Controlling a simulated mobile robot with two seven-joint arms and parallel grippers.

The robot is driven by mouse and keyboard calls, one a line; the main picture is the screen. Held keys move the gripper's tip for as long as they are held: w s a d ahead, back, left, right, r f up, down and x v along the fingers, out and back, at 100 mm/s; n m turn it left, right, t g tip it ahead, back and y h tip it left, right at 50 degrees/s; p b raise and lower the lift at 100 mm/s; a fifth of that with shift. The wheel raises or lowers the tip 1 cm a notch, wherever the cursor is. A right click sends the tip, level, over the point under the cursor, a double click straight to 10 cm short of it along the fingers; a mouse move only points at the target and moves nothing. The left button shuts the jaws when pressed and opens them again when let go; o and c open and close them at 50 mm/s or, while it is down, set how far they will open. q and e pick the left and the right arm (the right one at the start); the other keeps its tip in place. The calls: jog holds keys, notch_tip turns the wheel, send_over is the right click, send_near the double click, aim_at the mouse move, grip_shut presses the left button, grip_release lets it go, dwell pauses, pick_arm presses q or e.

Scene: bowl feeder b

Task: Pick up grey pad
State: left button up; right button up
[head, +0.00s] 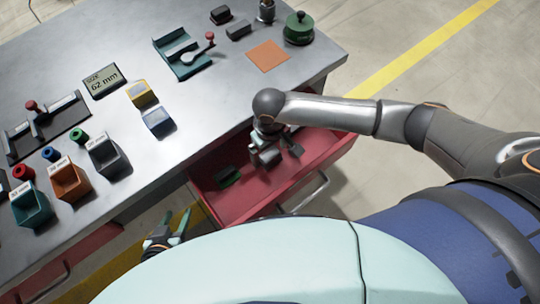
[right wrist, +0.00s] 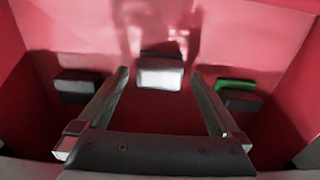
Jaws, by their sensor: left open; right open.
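A pale grey pad (right wrist: 160,76) lies in the open red drawer, in the middle of the right wrist view, with a darker upper edge. My right gripper (right wrist: 160,90) is open, its two fingers apart on either side of the line to this pad; nothing is held. I cannot tell whether the fingertips reach down beside it. In the head view my right gripper (head: 270,153) is inside the drawer and mostly hides what is under it. My left gripper (head: 168,238) is open and empty, low beside the bench front.
The red drawer (head: 213,203) also holds a green-and-black pad (right wrist: 237,90) at right and a dark pad (right wrist: 78,84) at left in the wrist view. Drawer walls are close around my right gripper. The grey bench (head: 205,95) carries bins, blocks and an orange mat (head: 267,56).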

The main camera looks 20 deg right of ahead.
jog(key=shift+f, duration=0.75)
jog(key=shift+c, duration=0.4)
jog(key=c, duration=1.3)
jog(key=shift+r, duration=0.1)
jog(key=shift+r, duration=0.6)
jog(key=s+a+r+p, duration=0.3)
jog(key=s+a+r, duration=0.4)
jog(key=s+r, duration=0.4)
jog(key=shift+s+r, duration=0.3)
jog(key=shift+s, duration=0.25)
